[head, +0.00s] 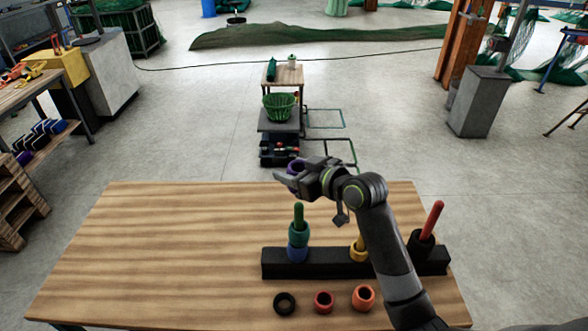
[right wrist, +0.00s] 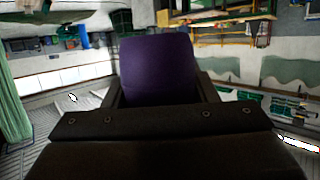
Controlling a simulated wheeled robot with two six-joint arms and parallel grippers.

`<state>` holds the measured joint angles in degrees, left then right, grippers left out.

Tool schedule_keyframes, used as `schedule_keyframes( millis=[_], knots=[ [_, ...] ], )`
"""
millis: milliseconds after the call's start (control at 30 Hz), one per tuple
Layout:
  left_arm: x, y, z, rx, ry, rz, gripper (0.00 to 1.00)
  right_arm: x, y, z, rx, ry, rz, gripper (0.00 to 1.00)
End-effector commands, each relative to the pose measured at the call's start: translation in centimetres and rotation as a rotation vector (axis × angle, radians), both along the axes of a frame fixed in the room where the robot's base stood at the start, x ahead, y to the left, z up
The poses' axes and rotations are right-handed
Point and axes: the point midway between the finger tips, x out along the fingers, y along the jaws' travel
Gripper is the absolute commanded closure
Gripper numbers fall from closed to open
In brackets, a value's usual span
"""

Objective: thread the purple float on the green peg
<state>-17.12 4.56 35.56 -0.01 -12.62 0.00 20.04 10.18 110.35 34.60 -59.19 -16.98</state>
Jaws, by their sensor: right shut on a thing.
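The purple float (head: 295,166) is held in my right gripper (head: 290,176), above the far part of the table. It also fills the middle of the right wrist view (right wrist: 158,68), between the two fingers. The green peg (head: 298,212) stands upright in the black rack (head: 330,265), with a teal float (head: 299,234) above a blue float (head: 298,253) around it. The float is higher than the peg in the picture and apart from it; its hole is hard to make out. My left gripper is not in view.
A yellow float (head: 359,250) is around another peg, partly hidden by my right arm. A red peg (head: 434,218) leans at the right with a black float (head: 420,245). Loose black (head: 285,303), red (head: 323,301) and orange (head: 363,297) floats lie in front. The table's left (head: 150,255) is clear.

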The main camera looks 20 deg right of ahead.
Motion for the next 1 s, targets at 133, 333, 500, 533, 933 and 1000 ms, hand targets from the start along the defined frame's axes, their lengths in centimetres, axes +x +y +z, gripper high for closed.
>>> schedule_keyframes(
  millis=[133,333,500,533,933,1000],
  knots=[
    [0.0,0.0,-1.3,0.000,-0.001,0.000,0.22,0.0,0.0,-1.3,0.000,0.000,0.000,0.70],
    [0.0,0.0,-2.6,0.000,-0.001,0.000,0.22,0.0,0.0,-2.7,0.000,0.000,0.000,0.70],
    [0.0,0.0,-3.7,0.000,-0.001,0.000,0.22,0.0,0.0,-3.9,0.001,0.000,-0.001,0.70],
    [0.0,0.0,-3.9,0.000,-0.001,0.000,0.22,0.0,0.0,-4.1,0.001,0.000,-0.001,0.70],
    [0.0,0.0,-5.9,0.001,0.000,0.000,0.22,0.0,0.0,-6.9,0.000,0.001,0.000,0.70],
    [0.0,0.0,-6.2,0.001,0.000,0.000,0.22,0.0,0.0,-7.3,0.000,0.000,0.000,0.70]
  ],
)
